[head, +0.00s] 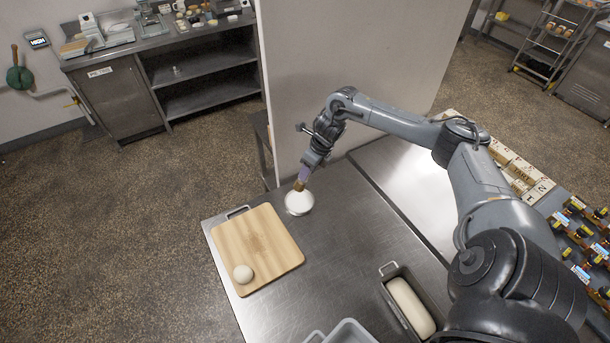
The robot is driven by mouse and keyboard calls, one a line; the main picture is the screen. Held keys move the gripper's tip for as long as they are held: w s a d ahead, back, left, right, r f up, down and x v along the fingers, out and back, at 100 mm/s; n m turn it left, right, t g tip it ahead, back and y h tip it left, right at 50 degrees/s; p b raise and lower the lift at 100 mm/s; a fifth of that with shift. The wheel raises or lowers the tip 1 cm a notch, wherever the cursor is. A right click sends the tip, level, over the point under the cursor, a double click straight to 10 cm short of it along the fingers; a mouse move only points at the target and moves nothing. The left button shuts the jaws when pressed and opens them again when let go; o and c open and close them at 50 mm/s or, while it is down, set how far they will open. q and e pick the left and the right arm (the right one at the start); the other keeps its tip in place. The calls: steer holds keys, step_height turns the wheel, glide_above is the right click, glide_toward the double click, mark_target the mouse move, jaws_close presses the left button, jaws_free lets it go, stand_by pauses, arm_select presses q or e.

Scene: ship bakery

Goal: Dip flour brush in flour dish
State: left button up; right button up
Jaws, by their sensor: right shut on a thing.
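The flour dish (299,204) is a small round white-filled dish on the steel table (335,234), just right of the cutting board. My right gripper (309,167) is above it, shut on the flour brush (301,183). The brush points down, with its brownish lower end at the back edge of the dish as seen here. I cannot tell whether the bristles touch the flour. The gripper's fingers are small and partly hidden by its own body. My left gripper is not in view.
A wooden cutting board (262,250) with a dough ball (243,274) lies at the table's left. A loaf tin (390,268) with dough and a grey bin (349,331) are at the front. A pale partition (350,60) stands behind the table. Crates and bottles are at right.

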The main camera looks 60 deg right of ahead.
steer(key=shift+s+f, duration=0.15)
steer(key=shift+s, duration=0.05)
steer(key=shift+w+f+b, duration=0.15)
steer(key=shift+f+b, duration=0.2)
arm_select(q)
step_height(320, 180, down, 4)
steer(key=b, duration=0.3)
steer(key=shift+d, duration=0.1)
arm_select(e)
step_height(320, 180, down, 5)
steer(key=shift+f, duration=0.1)
arm_select(q)
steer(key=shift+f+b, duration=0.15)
steer(key=shift+b, duration=0.2)
arm_select(e)
steer(key=shift+f, duration=0.25)
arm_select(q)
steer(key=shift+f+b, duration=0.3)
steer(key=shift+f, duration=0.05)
arm_select(e)
steer(key=shift+f, duration=0.4)
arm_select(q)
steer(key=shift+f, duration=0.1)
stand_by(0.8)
arm_select(e)
steer(key=shift+f, duration=0.1)
stand_by(0.4)
